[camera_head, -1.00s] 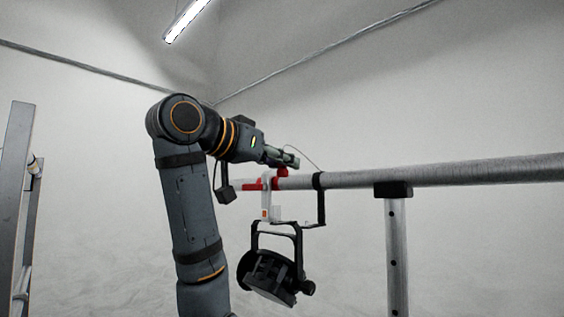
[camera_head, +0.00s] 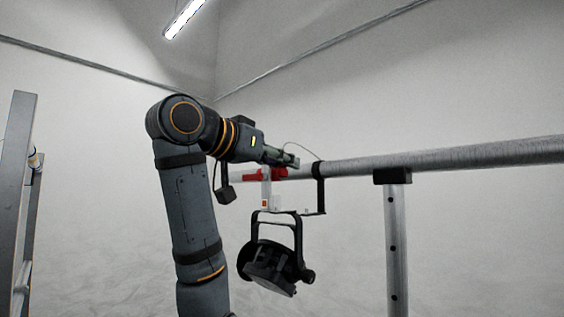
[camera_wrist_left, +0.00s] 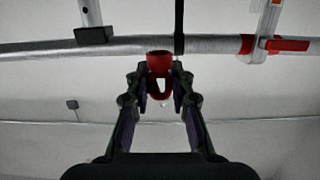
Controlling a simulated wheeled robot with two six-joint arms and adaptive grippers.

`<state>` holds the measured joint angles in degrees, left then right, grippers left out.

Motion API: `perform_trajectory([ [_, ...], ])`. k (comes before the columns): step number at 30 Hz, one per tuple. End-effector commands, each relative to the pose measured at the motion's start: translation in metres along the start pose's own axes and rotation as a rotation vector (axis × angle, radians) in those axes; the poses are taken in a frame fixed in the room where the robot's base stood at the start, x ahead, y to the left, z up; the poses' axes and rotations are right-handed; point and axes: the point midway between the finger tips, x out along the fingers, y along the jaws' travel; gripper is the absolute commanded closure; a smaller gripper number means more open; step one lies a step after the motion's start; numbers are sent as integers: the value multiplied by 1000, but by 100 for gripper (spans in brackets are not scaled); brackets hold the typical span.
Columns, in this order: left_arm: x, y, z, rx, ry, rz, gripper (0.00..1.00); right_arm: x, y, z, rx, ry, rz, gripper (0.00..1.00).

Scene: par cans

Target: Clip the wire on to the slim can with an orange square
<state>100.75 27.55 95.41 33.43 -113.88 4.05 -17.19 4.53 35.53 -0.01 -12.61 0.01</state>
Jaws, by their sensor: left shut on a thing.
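The slim black can (camera_head: 272,268) hangs by its yoke under the pipe, with a small orange square (camera_head: 264,203) on its pale bracket. My left gripper (camera_head: 294,160) is just above the pipe, over the bracket. It is shut on a red clip (camera_wrist_left: 160,58) with a ring-like opening, gripped between the fingertips in the wrist view. A thin wire (camera_head: 304,146) curves from near the gripper down to the black hanger on the pipe. In the wrist view the clip overlaps the pipe; whether it touches is unclear. My right gripper is out of view.
The grey pipe (camera_head: 440,160) runs across to the right, carried by an upright post (camera_head: 396,250). A black hanger (camera_head: 321,190) stands right of the bracket. A red handle (camera_wrist_left: 288,45) sticks out by the pipe. A metal frame (camera_head: 15,190) stands at far left.

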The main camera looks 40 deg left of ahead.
Motion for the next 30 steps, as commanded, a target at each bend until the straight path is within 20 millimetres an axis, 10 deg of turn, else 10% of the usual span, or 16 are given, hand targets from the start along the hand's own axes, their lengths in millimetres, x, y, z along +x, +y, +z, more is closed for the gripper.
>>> perform_trajectory([
  [30,5,0,31,0,0,0,100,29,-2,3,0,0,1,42],
])
